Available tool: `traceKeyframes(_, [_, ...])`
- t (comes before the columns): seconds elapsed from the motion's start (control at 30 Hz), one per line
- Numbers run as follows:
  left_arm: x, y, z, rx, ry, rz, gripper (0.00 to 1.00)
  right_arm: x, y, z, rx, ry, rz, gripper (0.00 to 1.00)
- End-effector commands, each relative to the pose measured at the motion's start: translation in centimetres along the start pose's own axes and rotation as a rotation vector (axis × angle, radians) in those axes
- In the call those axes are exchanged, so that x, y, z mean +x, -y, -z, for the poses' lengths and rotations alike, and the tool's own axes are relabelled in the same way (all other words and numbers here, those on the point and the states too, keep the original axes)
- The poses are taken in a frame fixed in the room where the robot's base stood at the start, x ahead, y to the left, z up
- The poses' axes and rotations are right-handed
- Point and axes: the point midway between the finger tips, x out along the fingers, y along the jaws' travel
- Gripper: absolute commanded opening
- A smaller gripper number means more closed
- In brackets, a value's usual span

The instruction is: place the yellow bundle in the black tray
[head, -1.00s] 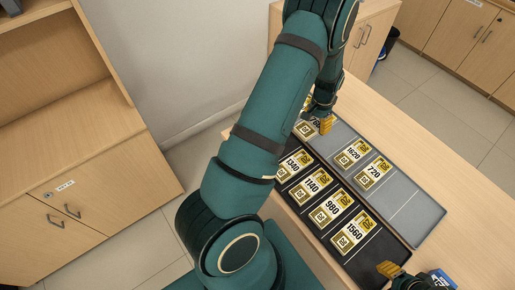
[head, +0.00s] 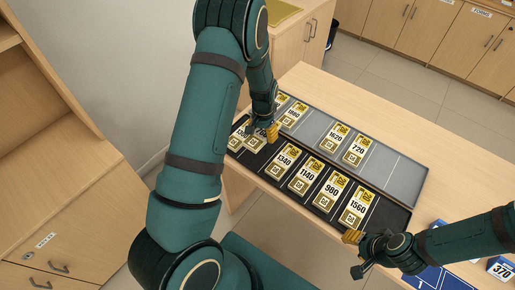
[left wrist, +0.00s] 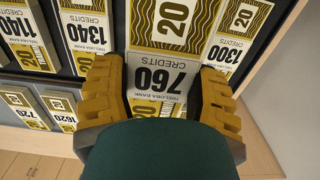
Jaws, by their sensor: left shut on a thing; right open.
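The bundle marked 760, white with a yellow patterned band, is in my left gripper (head: 265,133) at the left part of the black tray (head: 388,214). In the left wrist view the 760 bundle (left wrist: 163,77) lies between the two yellow fingers, with 1340 on one side and 1300 on the other. I cannot tell whether it touches the tray floor. The bundles 1340 (head: 285,160), 1140 (head: 305,175), 980 (head: 330,192) and 1560 (head: 356,207) fill the row to its right. My right gripper (head: 354,238) is open and empty off the tray's front right corner.
A grey tray (head: 404,182) lies behind the black one, holding bundles including 1620 (head: 335,137) and 720 (head: 357,151); its right part is bare. A blue sheet (head: 440,280) and blue-white packs (head: 502,268) are at the lower right. The desk (head: 460,180) is clear beyond the trays.

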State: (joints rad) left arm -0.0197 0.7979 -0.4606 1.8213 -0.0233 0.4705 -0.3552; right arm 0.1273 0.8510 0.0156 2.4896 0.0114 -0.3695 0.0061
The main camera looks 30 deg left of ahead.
Motion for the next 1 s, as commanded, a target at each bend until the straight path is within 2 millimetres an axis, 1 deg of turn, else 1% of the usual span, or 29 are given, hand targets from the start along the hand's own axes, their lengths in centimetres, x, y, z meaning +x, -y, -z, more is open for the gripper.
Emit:
traceKeyframes(0.03, [1.3, 0.0, -0.1, -0.001, 0.004, -0.001, 0.24, 0.2, -0.1, -0.1, 0.000, 0.002, 0.000, 0.47])
traceKeyframes(0.13, [2.9, 0.0, -0.1, -0.002, 0.002, -0.001, 0.24, 0.4, -0.2, -0.2, -0.001, 0.004, 0.000, 0.47])
traceKeyframes(0.2, [3.6, 0.0, 0.0, -0.001, 0.001, -0.001, 0.24, 0.5, -0.2, -0.2, -0.001, 0.004, 0.000, 0.47])
traceKeyframes(0.37, [4.6, 0.0, 0.0, 0.000, 0.000, 0.000, 0.24, 0.5, -0.2, -0.3, -0.001, 0.006, 0.000, 0.47])
traceKeyframes(0.6, [7.6, 0.0, 0.0, -0.002, 0.001, 0.000, 0.24, 0.9, -0.3, -0.4, -0.003, 0.009, 0.001, 0.47])
traceKeyframes(0.67, [7.9, 0.0, 0.0, -0.001, 0.000, 0.000, 0.24, 0.9, -0.3, -0.5, -0.003, 0.009, 0.001, 0.47])
traceKeyframes(0.87, [7.8, 0.0, 0.0, -0.001, -0.001, 0.000, 0.24, 0.9, -0.3, -0.5, -0.003, 0.009, 0.001, 0.47])
traceKeyframes(1.0, [8.2, 0.0, 0.0, -0.001, 0.000, 0.000, 0.24, 1.2, -0.5, -0.6, -0.003, 0.011, 0.001, 0.47])
